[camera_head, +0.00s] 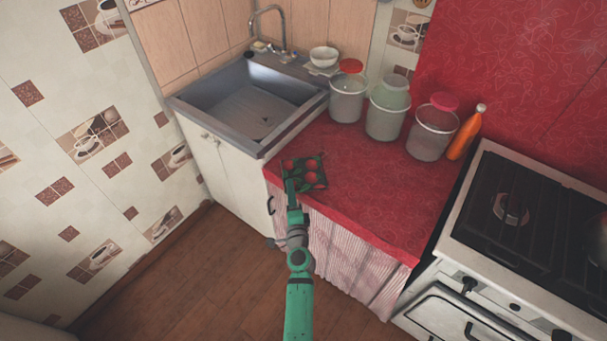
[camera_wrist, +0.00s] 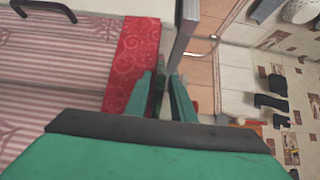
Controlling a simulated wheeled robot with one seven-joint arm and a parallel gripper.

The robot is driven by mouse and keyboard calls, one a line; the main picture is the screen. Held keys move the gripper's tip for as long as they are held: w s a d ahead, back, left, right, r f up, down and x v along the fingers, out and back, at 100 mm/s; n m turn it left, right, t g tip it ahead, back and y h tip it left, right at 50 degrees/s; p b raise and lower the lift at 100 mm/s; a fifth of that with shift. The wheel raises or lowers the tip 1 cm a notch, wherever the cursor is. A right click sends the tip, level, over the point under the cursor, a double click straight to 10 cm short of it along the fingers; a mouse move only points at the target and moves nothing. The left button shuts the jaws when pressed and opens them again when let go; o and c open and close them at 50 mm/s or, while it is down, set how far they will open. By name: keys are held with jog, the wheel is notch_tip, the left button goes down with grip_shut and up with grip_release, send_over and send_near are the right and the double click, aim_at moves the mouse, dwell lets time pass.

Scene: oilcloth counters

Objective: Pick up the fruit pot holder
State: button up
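The fruit pot holder (camera_head: 311,179), dark with round red fruits on it, is at the front left corner of the red counter, near the sink. My gripper (camera_head: 289,180) is at its left edge, at about the counter's front rim. In the wrist view my gripper's two green fingers (camera_wrist: 162,90) stand apart. A dark green sliver shows between them, perhaps the pot holder seen edge-on. I cannot tell whether the fingers touch it.
The red counter (camera_head: 365,190) is clear right of the pot holder. Several lidded jars (camera_head: 386,118) and an orange bottle (camera_head: 464,136) stand at its back. A sink (camera_head: 245,105) is on the left, a stove (camera_head: 530,215) on the right.

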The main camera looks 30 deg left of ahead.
grip_shut()
jog(key=shift+r, duration=0.15)
